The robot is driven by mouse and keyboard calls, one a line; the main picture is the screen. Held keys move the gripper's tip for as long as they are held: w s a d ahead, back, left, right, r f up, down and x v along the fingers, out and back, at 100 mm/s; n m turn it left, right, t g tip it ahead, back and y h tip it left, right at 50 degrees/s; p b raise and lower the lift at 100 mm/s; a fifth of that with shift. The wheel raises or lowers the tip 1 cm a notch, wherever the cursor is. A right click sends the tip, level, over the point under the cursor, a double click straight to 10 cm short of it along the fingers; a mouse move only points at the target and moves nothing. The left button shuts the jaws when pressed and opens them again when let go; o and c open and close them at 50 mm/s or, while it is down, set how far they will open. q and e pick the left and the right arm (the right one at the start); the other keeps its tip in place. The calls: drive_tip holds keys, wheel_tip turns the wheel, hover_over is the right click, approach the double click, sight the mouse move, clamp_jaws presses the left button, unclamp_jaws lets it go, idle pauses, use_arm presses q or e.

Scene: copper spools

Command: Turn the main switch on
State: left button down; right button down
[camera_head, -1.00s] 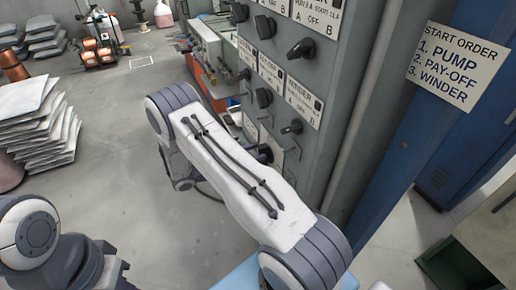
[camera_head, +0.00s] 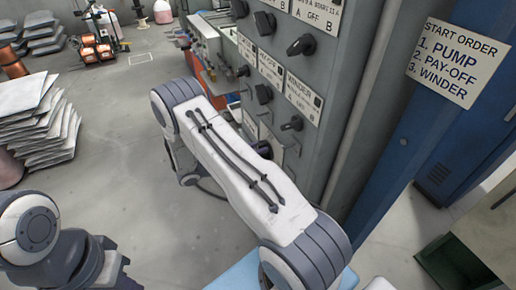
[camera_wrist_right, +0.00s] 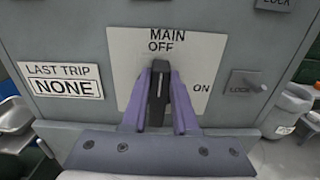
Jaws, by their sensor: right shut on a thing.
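In the right wrist view, the black main switch handle (camera_wrist_right: 158,88) stands on a light plate (camera_wrist_right: 206,52) marked MAIN, OFF and ON. The handle points up toward OFF; ON is to the right. My right gripper (camera_wrist_right: 162,74) has its purple fingers on both sides of the handle and is shut on it. In the head view, my right arm crosses the middle and hides most of the gripper and main switch. My left arm is at the lower left; its gripper is out of view.
The grey panel (camera_head: 352,62) carries several black selector knobs (camera_head: 302,45). A START ORDER sign (camera_head: 455,62) is on the right. Stacked sheets (camera_head: 38,125) stand at left, with clear floor (camera_head: 110,180) between. The wrist view shows a LAST TRIP NONE label (camera_wrist_right: 64,80) and a LOCK fitting (camera_wrist_right: 247,82).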

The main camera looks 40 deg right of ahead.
sight(271, 157)
drive_tip(key=m+b, duration=0.2)
drive_tip(key=m, duration=0.1)
drive_tip(key=s+f+m+b, duration=0.1)
drive_tip(key=m+b, duration=0.1)
drive_tip(key=m, duration=0.1)
drive_tip(key=s+m+b, duration=0.1)
drive_tip(key=m+b, duration=0.1)
drive_tip(key=shift+a+f+m, duration=0.15)
drive_tip(key=shift+a+m, duration=0.1)
drive_tip(key=shift+m, duration=0.15)
drive_tip(key=m+b, duration=0.2)
drive_tip(key=f+m+b, duration=0.1)
drive_tip(key=m+b, duration=0.3)
drive_tip(key=b, duration=0.1)
drive_tip(key=shift+s+a+f, duration=0.1)
drive_tip(key=shift+s+f, duration=0.1)
drive_tip(key=shift+s, duration=0.1)
drive_tip(key=shift+f+m+b, duration=0.1)
drive_tip(key=shift+m+b, duration=1.3)
drive_tip(key=c, duration=0.7)
unclamp_jaws()
